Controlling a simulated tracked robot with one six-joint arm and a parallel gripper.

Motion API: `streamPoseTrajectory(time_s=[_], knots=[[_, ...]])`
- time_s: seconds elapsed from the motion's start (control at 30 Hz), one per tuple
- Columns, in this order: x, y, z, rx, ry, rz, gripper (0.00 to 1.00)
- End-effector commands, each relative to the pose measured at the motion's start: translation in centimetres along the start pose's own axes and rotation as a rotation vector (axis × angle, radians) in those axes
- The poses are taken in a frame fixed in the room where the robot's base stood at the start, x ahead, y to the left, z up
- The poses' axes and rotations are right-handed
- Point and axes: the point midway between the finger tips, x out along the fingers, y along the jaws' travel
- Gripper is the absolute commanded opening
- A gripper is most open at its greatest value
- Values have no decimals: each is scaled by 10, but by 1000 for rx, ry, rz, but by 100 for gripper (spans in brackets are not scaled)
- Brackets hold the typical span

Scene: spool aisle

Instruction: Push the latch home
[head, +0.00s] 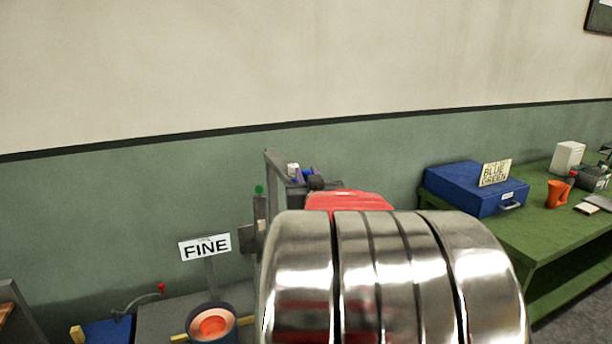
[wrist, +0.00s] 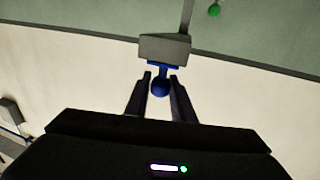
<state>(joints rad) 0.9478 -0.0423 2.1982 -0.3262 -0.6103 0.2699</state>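A grey block (wrist: 165,48) in the wrist view has a blue piece with a round blue knob (wrist: 160,88) sticking out of it; this looks like the latch, though no label shows. My gripper (wrist: 160,77) has its two dark fingers apart, one on each side of the knob. Slim gaps seem to show between knob and fingers, so it does not look clamped. In the head view my shiny metal arm link hides most of the gripper and the latch. Only a small blue and purple bit (head: 308,174) shows beside a grey upright frame (head: 272,168).
Left are a FINE sign (head: 205,247), an orange-centred spool (head: 212,323) and a red-tipped lever (head: 161,288). Right, a green bench (head: 552,232) carries a blue case (head: 472,190) and an orange mug (head: 557,194).

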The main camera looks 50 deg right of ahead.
Motion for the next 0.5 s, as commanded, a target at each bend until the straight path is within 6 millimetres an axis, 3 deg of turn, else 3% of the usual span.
streamPoseTrajectory(time_s=[0.27,0.5], knots=[[0,1,0,1,0,2,0],[0,1,0,2,0,2,0]])
